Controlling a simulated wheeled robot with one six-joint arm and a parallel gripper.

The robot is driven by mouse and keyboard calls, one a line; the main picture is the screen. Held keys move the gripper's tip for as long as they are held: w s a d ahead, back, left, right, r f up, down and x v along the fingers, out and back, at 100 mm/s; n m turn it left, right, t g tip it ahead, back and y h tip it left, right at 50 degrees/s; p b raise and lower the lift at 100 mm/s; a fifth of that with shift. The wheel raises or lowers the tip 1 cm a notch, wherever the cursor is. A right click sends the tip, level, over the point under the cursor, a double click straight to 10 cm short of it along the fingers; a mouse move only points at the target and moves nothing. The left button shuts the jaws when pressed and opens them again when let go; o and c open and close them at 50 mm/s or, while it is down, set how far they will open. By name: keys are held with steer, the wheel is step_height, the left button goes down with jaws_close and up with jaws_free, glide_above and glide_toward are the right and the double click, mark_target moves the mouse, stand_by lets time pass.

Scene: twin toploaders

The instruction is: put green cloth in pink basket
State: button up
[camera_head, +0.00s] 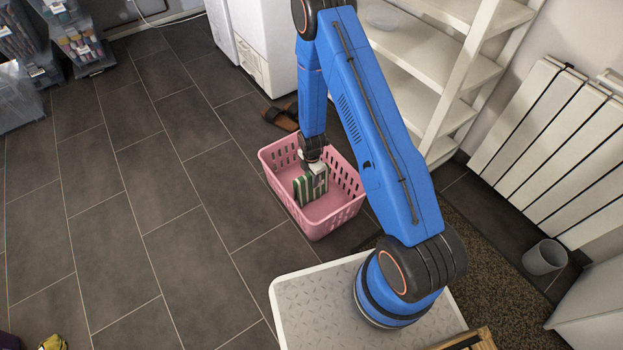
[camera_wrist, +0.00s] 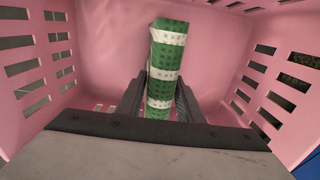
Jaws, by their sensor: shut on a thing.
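The pink basket (camera_head: 337,217) stands on the tiled floor in front of my base, with slotted walls. The green cloth (camera_head: 308,190), green with white stripes, is inside the basket's opening, below my gripper (camera_head: 314,165). In the wrist view the cloth (camera_wrist: 166,60) is a narrow upright roll between the two dark fingers of my gripper (camera_wrist: 160,95). My gripper is shut on the cloth. Whether the cloth's lower end touches the basket floor cannot be told.
Brown slippers (camera_head: 280,115) lie behind the basket, near a white appliance (camera_head: 268,50). A white shelf (camera_head: 440,70) and a radiator (camera_head: 550,140) stand to the right, with a grey bin (camera_head: 544,257). The floor on the left is mostly clear. A yellow-green item (camera_head: 54,342) lies at bottom left.

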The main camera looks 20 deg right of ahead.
steer(key=o, duration=1.2)
step_height(320, 180, up, 13)
steer(key=shift+f, duration=0.1)
steer(key=s+d+r+m+t, duration=0.1)
steer(key=s+r+m, duration=0.2)
steer(key=r, duration=0.8)
steer(key=s+d+r+m+t, duration=0.1)
steer(key=s+d+r+m, duration=0.2)
steer(key=r, duration=0.8)
steer(key=s+r+m, duration=0.3)
steer(key=r+m, duration=0.1)
steer(key=r, duration=0.7)
steer(key=shift+s+d+r+m+t, duration=0.5)
steer(key=shift+s+r+m, duration=1.75)
steer(key=shift+s, duration=1.85)
steer(key=shift+s+d+r+m+t, duration=0.5)
steer(key=shift+s+r+m, duration=1.1)
steer(key=shift+s+r, duration=1.85)
steer(key=shift+s+d+r+m+t, duration=0.45)
steer(key=shift+s+r+m, duration=1.5)
steer(key=shift+s, duration=2.75)
